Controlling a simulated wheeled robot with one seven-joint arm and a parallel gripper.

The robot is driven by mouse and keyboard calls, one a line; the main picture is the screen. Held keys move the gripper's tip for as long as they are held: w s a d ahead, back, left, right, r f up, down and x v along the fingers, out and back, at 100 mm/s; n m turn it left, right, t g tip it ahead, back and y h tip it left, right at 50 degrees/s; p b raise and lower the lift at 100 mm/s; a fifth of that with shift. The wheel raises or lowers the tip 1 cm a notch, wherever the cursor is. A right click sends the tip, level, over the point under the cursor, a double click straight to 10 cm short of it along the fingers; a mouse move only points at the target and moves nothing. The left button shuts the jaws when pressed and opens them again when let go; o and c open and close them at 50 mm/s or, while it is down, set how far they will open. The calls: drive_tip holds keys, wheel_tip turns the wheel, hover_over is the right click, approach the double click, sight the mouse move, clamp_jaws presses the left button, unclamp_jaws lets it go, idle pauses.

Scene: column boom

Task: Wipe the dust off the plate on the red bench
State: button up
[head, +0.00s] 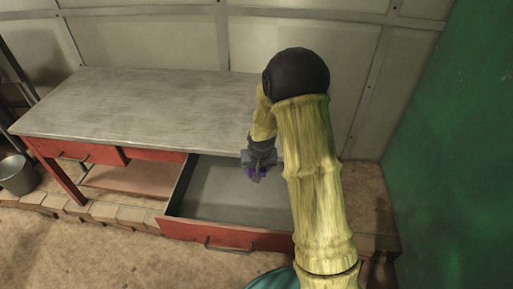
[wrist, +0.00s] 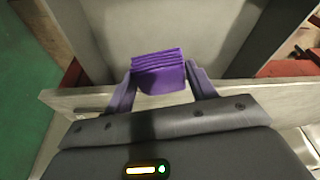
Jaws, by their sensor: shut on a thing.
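The red bench (head: 150,105) has a bare-looking grey top, and its wide right drawer (head: 205,192) is pulled open. My gripper (head: 257,170) is low over the back right part of that drawer, next to the bench top's front edge. In the wrist view my gripper (wrist: 160,78) is shut on a purple ribbed block (wrist: 158,72), perhaps a sponge or folded cloth. It sits between the two purple-grey fingers. Whether it touches the drawer floor I cannot tell. No plate shows in either view; my arm hides the right end of the bench.
A closed red drawer (head: 95,152) is at the left above a lower shelf (head: 130,181). A metal bucket (head: 17,175) stands at the far left. A panelled wall (head: 150,40) is behind, and a green wall (head: 455,140) closes off the right. The floor in front is clear.

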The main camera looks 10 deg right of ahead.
drive_tip(key=s+n+p, duration=0.1)
drive_tip(key=s+p, duration=0.6)
drive_tip(key=p, duration=0.3)
drive_tip(key=shift+d+r+p, duration=0.15)
drive_tip(key=shift+d+p, duration=0.15)
drive_tip(key=shift+p, duration=0.1)
